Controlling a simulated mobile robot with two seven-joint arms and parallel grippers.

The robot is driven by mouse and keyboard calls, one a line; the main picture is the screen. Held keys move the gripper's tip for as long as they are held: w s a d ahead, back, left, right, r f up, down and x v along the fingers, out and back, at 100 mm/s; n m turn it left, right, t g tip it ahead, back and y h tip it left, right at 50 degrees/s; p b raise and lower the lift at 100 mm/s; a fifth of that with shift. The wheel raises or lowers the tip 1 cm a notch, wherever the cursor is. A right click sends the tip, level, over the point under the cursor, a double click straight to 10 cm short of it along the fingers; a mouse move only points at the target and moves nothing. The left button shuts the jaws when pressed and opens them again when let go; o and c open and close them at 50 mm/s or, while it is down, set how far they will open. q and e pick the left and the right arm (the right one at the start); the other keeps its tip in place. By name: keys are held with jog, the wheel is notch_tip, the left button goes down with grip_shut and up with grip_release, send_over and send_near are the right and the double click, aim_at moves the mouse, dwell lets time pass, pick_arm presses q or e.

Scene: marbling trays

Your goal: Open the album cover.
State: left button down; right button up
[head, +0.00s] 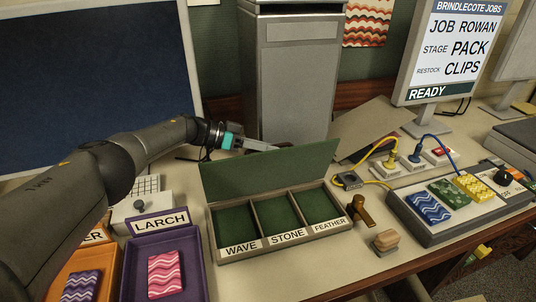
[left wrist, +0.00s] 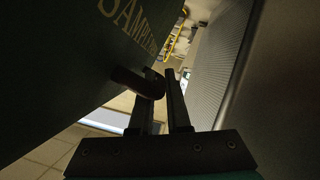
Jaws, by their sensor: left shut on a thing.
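The album (head: 280,250) is a grey tray with three green-lined compartments labelled WAVE, STONE and FEATHER. All three look empty. Its dark green cover (head: 270,168) stands raised along the back edge, roughly upright. In the left wrist view the cover (left wrist: 75,65) shows gold lettering, partly cut off, and a dark rounded tab (left wrist: 138,82) at its edge. My left gripper (head: 290,147) is behind the top of the cover, its fingertips partly hidden there. In the left wrist view the gripper (left wrist: 162,75) is shut on the tab. My right gripper is not in view.
A grey cabinet (head: 298,85) stands close behind the cover. A brown clip (head: 360,210) and a wooden block (head: 386,240) lie right of the album. A grey panel (head: 440,232) holds blue, green and yellow swatches. A purple LARCH tray (head: 195,262) stands at left.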

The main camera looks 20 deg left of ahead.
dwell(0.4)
pick_arm(q)
jog(key=c, duration=1.2)
grip_release()
jog(key=shift+o, duration=0.2)
jog(key=shift+a, duration=0.1)
jog(key=p+v, duration=0.1)
jog(key=v, duration=1.4)
jog(key=shift+s, duration=0.1)
